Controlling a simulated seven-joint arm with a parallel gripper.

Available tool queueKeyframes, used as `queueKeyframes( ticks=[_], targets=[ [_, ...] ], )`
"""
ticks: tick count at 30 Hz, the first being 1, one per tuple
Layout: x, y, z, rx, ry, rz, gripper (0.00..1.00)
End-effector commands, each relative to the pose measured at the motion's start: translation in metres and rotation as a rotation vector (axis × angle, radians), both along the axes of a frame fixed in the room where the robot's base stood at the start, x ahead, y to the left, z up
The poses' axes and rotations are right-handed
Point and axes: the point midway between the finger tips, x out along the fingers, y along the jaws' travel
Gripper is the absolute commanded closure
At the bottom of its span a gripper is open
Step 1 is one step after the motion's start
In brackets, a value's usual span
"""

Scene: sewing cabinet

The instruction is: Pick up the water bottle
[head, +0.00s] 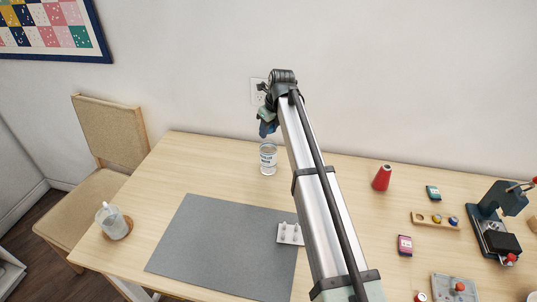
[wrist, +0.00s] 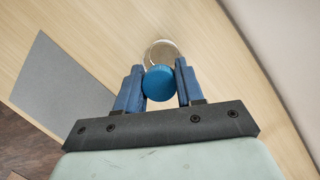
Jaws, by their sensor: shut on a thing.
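The water bottle (head: 268,159) is clear with a printed label and looks upright near the back of the table in the head view. My gripper (head: 267,128) is directly above it, reaching down onto its top. In the wrist view, the round blue cap (wrist: 158,83) sits between the two blue fingers of my gripper (wrist: 159,70), which are shut on it. A clear rim of the bottle body (wrist: 163,46) shows just past the cap. Whether the bottle's base touches the table is hard to tell.
A grey mat (head: 205,235) covers the front middle. The wall (head: 200,85) is behind the table.

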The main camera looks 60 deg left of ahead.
Motion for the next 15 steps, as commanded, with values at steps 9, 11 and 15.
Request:
queueKeyframes(
  ticks=[9, 11, 15],
  targets=[
    [-0.0001, 0.0000, 0.0001, 0.000, 0.000, 0.000, 1.00],
    [-0.0001, -0.0001, 0.0002, 0.000, 0.000, 0.000, 1.00],
    [-0.0001, 0.0000, 0.0002, 0.000, 0.000, 0.000, 1.00]
  ],
)
